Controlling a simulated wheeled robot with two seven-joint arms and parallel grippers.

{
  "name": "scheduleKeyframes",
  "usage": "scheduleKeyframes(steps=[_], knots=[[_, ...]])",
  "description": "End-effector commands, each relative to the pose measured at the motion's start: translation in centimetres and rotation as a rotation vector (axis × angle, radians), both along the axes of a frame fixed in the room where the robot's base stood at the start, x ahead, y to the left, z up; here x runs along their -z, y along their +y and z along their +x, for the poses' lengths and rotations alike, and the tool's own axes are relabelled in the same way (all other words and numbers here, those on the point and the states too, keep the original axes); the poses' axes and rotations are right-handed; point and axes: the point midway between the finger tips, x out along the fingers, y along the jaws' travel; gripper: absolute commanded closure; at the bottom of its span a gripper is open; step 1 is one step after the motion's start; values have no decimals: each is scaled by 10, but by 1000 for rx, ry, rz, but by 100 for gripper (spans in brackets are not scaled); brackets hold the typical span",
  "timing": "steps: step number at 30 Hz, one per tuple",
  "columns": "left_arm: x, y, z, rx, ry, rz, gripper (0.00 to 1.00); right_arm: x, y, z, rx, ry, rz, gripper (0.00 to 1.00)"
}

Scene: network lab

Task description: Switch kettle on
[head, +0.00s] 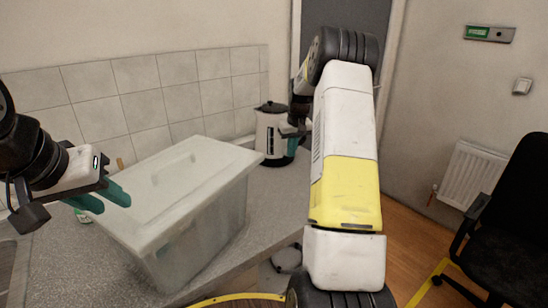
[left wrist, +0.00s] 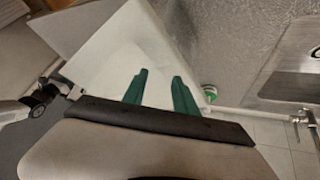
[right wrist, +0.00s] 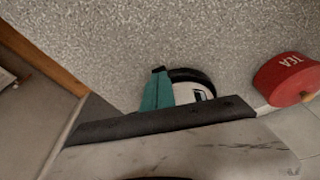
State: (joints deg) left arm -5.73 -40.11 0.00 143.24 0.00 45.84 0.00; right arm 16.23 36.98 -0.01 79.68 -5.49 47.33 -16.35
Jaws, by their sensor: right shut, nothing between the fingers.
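The kettle (head: 268,132), white with a black lid and dark trim, stands upright on the counter near the tiled wall. My right gripper (head: 292,146) is at the kettle's right side in the head view. In the right wrist view its teal fingers (right wrist: 157,90) are together and empty, with part of the kettle (right wrist: 186,92) just behind them. I cannot tell whether they touch it. The kettle's switch is not clearly visible. My left gripper (head: 108,198) is open and empty above the counter at the left; its parted fingers also show in the left wrist view (left wrist: 159,84).
A large translucent lidded box (head: 190,200) takes up the counter between my left gripper and the kettle. A red TEA tin (right wrist: 286,80) stands near the kettle. A sink (head: 12,270) is at the far left. A black chair (head: 500,230) stands right.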

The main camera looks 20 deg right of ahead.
Motion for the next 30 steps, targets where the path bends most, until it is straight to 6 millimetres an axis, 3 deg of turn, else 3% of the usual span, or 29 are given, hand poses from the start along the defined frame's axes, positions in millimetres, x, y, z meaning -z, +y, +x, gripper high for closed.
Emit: scheduleKeyframes(steps=[5, 19, 24, 30], knots=[[0, 0, 0, 0, 0, 0, 66, 11, 0, 3, 0, 0, 0, 100], [0, 0, 0, 0, 0, 0, 66, 14, 0, 3, 0, 0, 0, 100], [0, 0, 0, 0, 0, 0, 66, 29, 0, 3, 0, 2, 1, 100], [0, 0, 0, 0, 0, 0, 66, 26, 0, 2, 0, -1, 0, 100]])
